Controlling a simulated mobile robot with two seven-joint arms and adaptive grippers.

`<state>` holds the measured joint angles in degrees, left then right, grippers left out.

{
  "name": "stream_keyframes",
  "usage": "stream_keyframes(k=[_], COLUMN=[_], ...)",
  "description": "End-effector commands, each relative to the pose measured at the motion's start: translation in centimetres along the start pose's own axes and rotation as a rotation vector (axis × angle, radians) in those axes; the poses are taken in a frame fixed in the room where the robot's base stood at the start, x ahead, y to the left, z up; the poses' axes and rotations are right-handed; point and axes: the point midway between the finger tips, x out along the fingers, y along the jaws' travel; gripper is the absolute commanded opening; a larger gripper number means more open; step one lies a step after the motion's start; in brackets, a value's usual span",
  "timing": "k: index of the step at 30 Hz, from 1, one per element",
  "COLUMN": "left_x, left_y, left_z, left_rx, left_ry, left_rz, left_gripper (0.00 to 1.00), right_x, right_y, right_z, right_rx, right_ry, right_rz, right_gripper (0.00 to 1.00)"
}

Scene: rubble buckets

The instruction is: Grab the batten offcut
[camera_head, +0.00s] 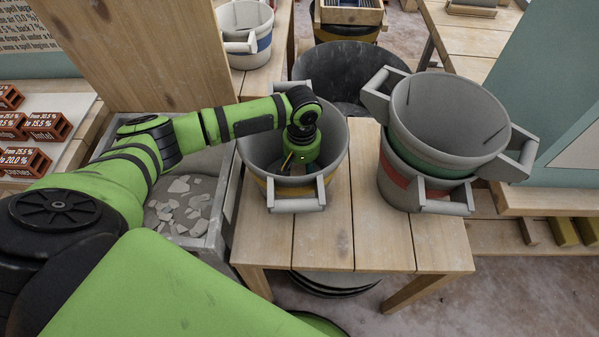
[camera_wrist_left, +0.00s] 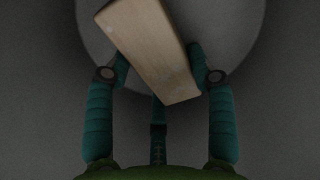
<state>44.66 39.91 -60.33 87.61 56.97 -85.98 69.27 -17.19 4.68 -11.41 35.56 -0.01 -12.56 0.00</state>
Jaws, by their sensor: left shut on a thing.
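My left gripper (camera_head: 287,165) reaches down inside a grey bucket with a yellow band (camera_head: 325,178) that stands on the wooden table. In the left wrist view the gripper (camera_wrist_left: 160,72) has its fingers on either side of a pale wooden batten offcut (camera_wrist_left: 150,45) and is shut on it. The offcut is tilted across the fingers. The grey inside of the bucket (camera_wrist_left: 35,90) surrounds it. In the head view the offcut is not clearly visible, as the arm and bucket wall hide it. My right gripper is not in view.
Two stacked grey buckets, the upper with a green band (camera_head: 445,115), stand at the right of the table (camera_head: 375,235). A dark round tub (camera_head: 350,70) is behind. A grey tray of rubble (camera_head: 180,205) is at the left. The front of the table is clear.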

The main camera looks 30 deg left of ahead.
Motion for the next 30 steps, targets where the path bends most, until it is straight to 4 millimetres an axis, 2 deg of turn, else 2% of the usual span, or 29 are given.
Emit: stream_keyframes(k=[5,15,23,30], left_x=[-2.0,-8.4,-10.8,-12.8], left_y=[0.1,0.1,0.0,0.0], left_z=[-0.1,-0.1,-0.1,-0.1], left_rx=[0.001,0.0,-0.002,-0.001], left_ry=[0.003,0.002,0.0,0.0], left_rz=[0.004,0.004,0.001,0.001], left_gripper=[0.22,0.22,0.22,0.22], right_x=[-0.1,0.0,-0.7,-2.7], right_y=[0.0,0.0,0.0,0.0], right_z=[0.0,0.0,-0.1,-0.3], right_rx=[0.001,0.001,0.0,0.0], right_ry=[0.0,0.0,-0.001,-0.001], right_rz=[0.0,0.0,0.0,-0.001], right_gripper=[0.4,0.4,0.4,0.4])
